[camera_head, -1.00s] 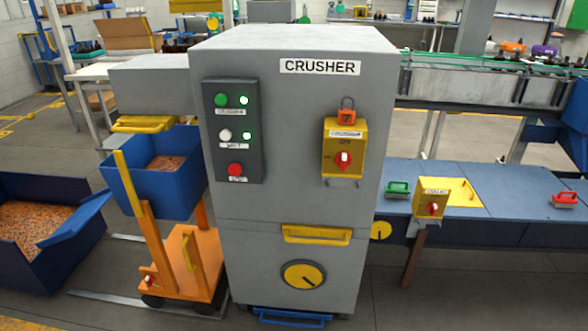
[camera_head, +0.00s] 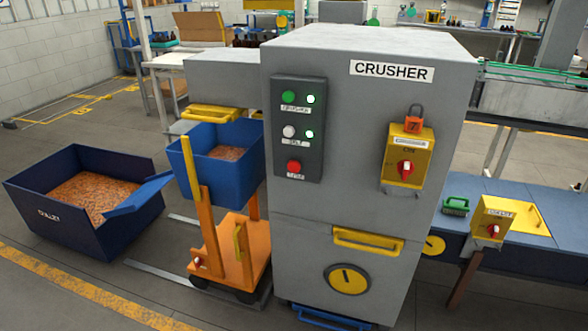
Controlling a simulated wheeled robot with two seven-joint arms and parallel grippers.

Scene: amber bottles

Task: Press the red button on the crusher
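The grey crusher cabinet (camera_head: 325,215) stands in the middle of the head view, with a CRUSHER sign near its top. A dark control panel (camera_head: 299,130) is on the left of its front face. The red button (camera_head: 294,167) is the lowest on the panel, under a white button (camera_head: 289,131) and a green button (camera_head: 288,97). Neither of my grippers is in view.
A blue bin on an orange cart (camera_head: 216,245) stands just left of the crusher. A dark blue cullet bin (camera_head: 60,225) is on the floor further left. A blue bench (camera_head: 465,188) with a small yellow switch box (camera_head: 490,221) is at right. Floor at the front left is clear.

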